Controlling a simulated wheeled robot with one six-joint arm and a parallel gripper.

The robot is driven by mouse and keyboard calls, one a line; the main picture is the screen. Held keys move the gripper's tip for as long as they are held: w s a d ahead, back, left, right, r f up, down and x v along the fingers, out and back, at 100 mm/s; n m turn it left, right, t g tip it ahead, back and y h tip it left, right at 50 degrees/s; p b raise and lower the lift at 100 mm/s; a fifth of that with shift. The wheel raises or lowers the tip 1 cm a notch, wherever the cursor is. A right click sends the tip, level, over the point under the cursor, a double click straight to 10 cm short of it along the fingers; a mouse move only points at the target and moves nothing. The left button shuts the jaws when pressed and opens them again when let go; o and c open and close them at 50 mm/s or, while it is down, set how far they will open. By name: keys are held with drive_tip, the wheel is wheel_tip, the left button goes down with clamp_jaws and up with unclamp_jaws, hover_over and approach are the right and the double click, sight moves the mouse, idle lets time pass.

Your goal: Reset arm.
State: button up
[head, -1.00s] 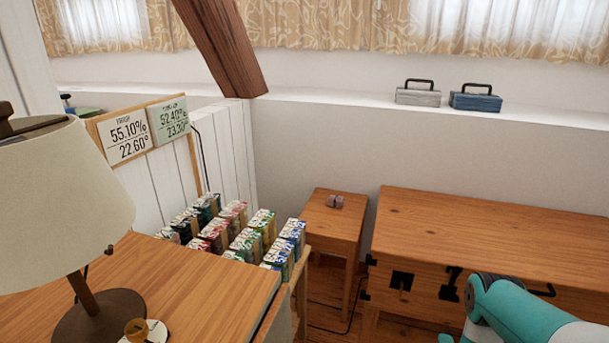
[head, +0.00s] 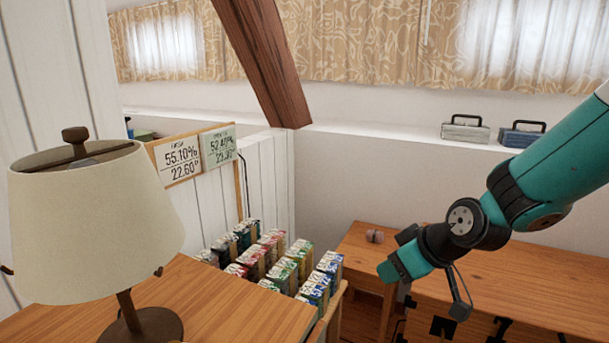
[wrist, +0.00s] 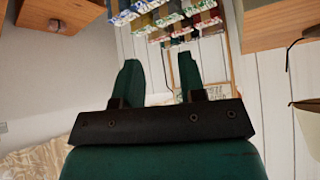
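My teal arm reaches in from the right in the head view. It ends above the wooden furniture, with my gripper (head: 393,269) pointing down and left. In the wrist view my gripper (wrist: 158,63) shows two green fingers standing apart with a clear gap and nothing held between them. The gripper touches no object that I can make out. The picture in the wrist view is upside down, with the cartons at its top.
A lamp (head: 90,225) stands on the wooden desk (head: 235,305) at left. Several cartons (head: 290,265) stand beside it. A small pinkish object (head: 375,236) sits on a small table. A grey toolbox (head: 465,131) and a blue one (head: 522,136) rest on the ledge.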

drive_tip(key=s+a+r+g, duration=0.1)
drive_tip(key=s+r+g, duration=0.25)
drive_tip(key=s, duration=0.85)
drive_tip(key=s+a+r+g, duration=0.15)
drive_tip(key=s+r, duration=0.35)
drive_tip(key=s, duration=0.7)
wheel_tip(320, 180, up, 15)
drive_tip(key=s+h+p, duration=0.1)
drive_tip(key=p, duration=1.4)
drive_tip(key=shift+s+d+r+m+g, duration=0.15)
drive_tip(key=shift+d+r+m+g, duration=0.05)
drive_tip(key=shift+d+m+g, duration=0.2)
drive_tip(key=shift+c, duration=0.4)
